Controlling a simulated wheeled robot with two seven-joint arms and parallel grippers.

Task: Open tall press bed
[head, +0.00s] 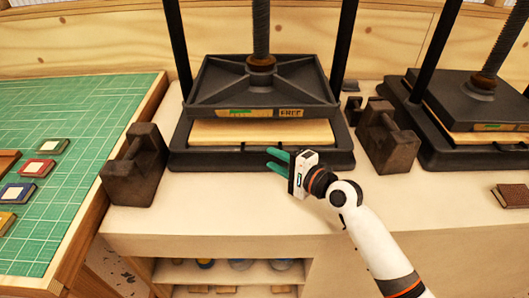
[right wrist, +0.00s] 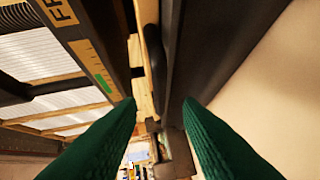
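A black screw press (head: 262,85) stands in the middle of the head view. Its ribbed platen carries a yellow label with a green mark and the word "FREE". Below it a pale wooden board (head: 225,132) lies on the black press bed (head: 205,160), with a gap under the platen. My right gripper (head: 277,160) is at the front edge of this bed, green fingers spread and nothing gripped. In the right wrist view the fingers (right wrist: 160,105) are apart, with the dark bed rim (right wrist: 195,50) running between and beyond them; contact cannot be told. My left gripper is out of view.
Dark weights with handles stand left (head: 135,170) and right (head: 387,140) of the bed. A second press (head: 475,95) is at the right, with a brown book (head: 512,195) before it. A green cutting mat (head: 75,120) lies left.

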